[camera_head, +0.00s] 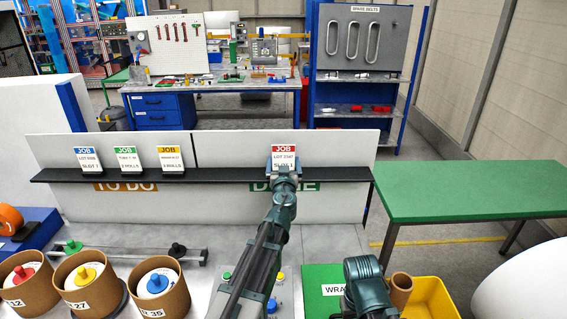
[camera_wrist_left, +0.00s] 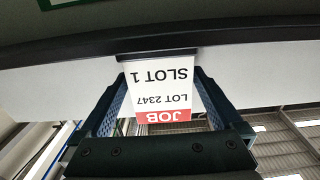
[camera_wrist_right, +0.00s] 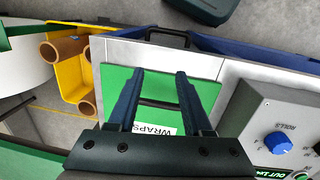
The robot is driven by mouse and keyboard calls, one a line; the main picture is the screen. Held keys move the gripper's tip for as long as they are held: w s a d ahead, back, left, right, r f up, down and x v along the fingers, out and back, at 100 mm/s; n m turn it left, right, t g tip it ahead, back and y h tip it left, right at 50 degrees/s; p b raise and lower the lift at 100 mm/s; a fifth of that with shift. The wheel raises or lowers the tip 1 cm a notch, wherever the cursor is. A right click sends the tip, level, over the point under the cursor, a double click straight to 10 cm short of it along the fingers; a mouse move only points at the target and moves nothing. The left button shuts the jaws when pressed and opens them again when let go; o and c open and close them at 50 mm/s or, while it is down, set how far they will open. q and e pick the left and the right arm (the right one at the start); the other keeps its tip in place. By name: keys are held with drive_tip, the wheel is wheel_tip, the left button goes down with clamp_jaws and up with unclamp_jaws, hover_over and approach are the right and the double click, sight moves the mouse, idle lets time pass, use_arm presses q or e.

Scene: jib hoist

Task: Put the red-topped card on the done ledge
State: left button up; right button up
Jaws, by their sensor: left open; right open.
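The red-topped card (camera_head: 284,153) reads LOT 2347, SLOT 1 and stands upright on the black ledge (camera_head: 340,174) above the green sign, partly hidden by my arm, that marks the done side. My left gripper (camera_head: 284,174) is at the card. In the left wrist view the card (camera_wrist_left: 162,90) is between the open fingers (camera_wrist_left: 160,105), with a gap on each side, and its lower edge meets the dark ledge (camera_wrist_left: 90,65). My right gripper (camera_wrist_right: 158,95) is open and empty above the green WRAPS mat (camera_wrist_right: 150,85).
Blue-topped (camera_head: 88,159), green-topped (camera_head: 128,160) and yellow-topped (camera_head: 171,159) cards stand on the TO DO side. Brown tubs with rolls (camera_head: 160,295) are at front left. A yellow bin (camera_head: 432,297) is at front right. A green table (camera_head: 470,190) stands right.

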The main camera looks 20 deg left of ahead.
use_arm(q)
drive_tip(key=v, duration=1.1)
drive_tip(key=shift+s, duration=0.3)
drive_tip(key=shift+d, duration=0.1)
